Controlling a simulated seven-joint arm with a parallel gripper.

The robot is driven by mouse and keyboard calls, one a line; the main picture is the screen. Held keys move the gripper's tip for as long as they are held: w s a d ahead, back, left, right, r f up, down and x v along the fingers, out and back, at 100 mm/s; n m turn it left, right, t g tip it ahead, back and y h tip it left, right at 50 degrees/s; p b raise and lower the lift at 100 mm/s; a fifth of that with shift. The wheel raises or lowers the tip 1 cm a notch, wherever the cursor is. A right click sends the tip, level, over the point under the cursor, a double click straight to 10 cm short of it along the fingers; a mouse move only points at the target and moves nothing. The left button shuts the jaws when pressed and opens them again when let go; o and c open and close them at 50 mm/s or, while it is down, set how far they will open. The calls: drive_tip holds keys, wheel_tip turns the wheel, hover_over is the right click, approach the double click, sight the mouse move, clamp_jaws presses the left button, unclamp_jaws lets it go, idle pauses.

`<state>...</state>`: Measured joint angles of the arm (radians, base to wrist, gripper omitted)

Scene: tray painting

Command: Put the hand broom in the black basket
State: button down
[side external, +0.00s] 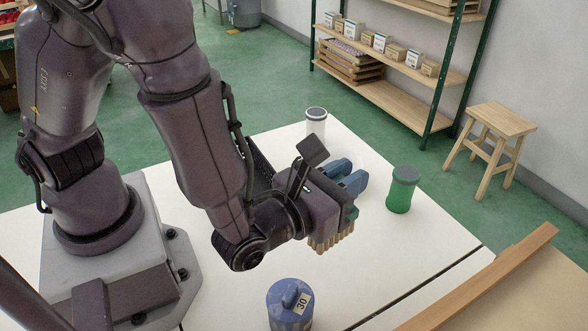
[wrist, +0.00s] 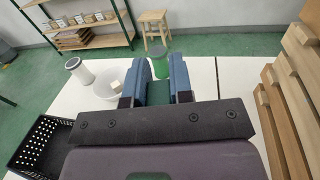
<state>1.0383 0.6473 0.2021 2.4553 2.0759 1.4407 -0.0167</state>
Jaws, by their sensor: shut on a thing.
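My gripper (side external: 346,180) has blue fingers and is shut on the hand broom. Tan bristles (side external: 332,243) of the hand broom point down below my gripper, above the white table. In the wrist view, a dark green part of the hand broom (wrist: 158,92) shows between the fingers (wrist: 158,82); the rest of it is mostly hidden. The black basket (wrist: 40,146) is at the lower left of the wrist view, with perforated walls. In the side view only a dark part of the basket (side external: 262,168) shows behind my arm. The broom is apart from the basket.
A green jar (side external: 403,188) and a white jar with a grey lid (side external: 316,122) stand on the table (side external: 385,262). A white bowl (wrist: 108,83) is left of the fingers. A blue lidded container (side external: 288,308) stands at the front. Wooden boards (wrist: 290,110) are at the right.

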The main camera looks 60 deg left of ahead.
drive_tip(key=s+a+f+n+g+y, duration=0.15)
drive_tip(key=a+n+g+y, duration=0.45)
drive_tip(key=a, duration=0.7)
drive_tip(key=a+f+n+g+y, duration=0.2)
drive_tip(key=a+n+g+y, duration=0.4)
drive_tip(key=a, duration=0.8)
drive_tip(key=s+a+f+n+g+y, duration=0.2)
drive_tip(key=s+a+n+g+y, duration=0.15)
drive_tip(key=s+a+g, duration=0.2)
wheel_tip(320, 180, down, 7)
drive_tip(key=shift+d+h, duration=0.4)
drive_tip(key=shift+h, duration=0.05)
drive_tip(key=c, duration=1)
unclamp_jaws()
